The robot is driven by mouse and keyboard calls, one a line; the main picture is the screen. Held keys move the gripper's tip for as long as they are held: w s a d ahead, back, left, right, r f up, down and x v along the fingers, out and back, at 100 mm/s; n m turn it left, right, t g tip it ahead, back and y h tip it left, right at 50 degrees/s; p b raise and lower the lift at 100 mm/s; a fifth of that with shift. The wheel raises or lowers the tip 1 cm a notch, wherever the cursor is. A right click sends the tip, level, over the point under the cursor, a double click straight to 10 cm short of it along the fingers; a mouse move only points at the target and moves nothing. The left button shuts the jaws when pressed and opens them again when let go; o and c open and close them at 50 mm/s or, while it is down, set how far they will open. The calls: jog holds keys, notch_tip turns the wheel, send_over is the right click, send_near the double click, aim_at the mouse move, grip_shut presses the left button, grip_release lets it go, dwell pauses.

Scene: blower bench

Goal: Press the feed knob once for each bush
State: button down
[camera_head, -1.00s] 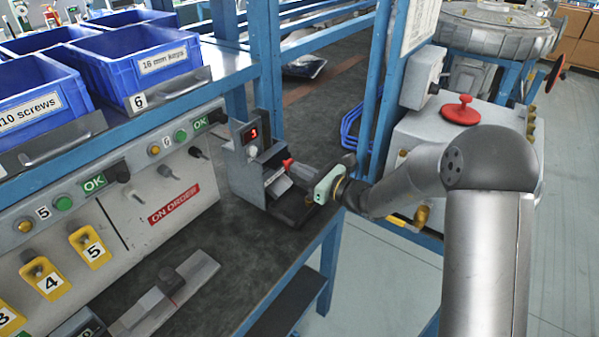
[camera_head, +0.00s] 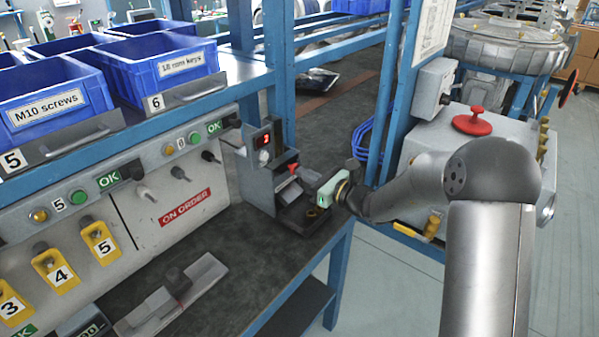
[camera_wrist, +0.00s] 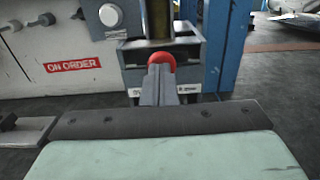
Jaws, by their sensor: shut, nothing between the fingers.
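The feed knob is a red cap (camera_head: 292,168) on the front of the grey dispenser (camera_head: 260,185). In the wrist view the red knob (camera_wrist: 161,60) shows directly behind my fingertips. My gripper (camera_head: 303,174) is shut and empty, its tips at the knob; I cannot tell whether they touch it. In the wrist view my narrow grey fingers (camera_wrist: 159,82) point straight at it and cover its lower part. A small red display (camera_head: 264,141) on the dispenser appears to read 2. A small brown ring, likely a bush (camera_head: 313,212), lies at the dispenser's base below my gripper.
Blue bins (camera_head: 160,68) stand on the shelf at left above a panel with an ON ORDER label (camera_head: 185,207). A grey fixture (camera_head: 172,295) lies on the bench. A blue post (camera_head: 397,100) rises right of the dispenser. The dark bench top between is clear.

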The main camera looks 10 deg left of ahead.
jog(key=v, duration=1.1)
jog(key=shift+d+b, duration=0.2)
jog(key=shift+b, duration=0.1)
dwell(0.3)
jog(key=shift+s, duration=0.1)
dwell(0.5)
jog(key=s+r+n+g+h+p, duration=0.1)
jog(key=s+n+g+h+p, duration=0.15)
jog(key=s+n+g, duration=0.55)
jog(key=s+r+n+g+h+p, duration=0.1)
jog(key=s+r+n+h+p, duration=0.3)
jog(key=s, duration=0.7)
jog(key=s+d+n+t+h+p, duration=0.1)
jog(key=s+d+n+h, duration=0.8)
jog(key=d, duration=0.6)
jog(key=s+n, duration=0.2)
jog(key=s, duration=0.1)
jog(key=shift+d+n, duration=0.4)
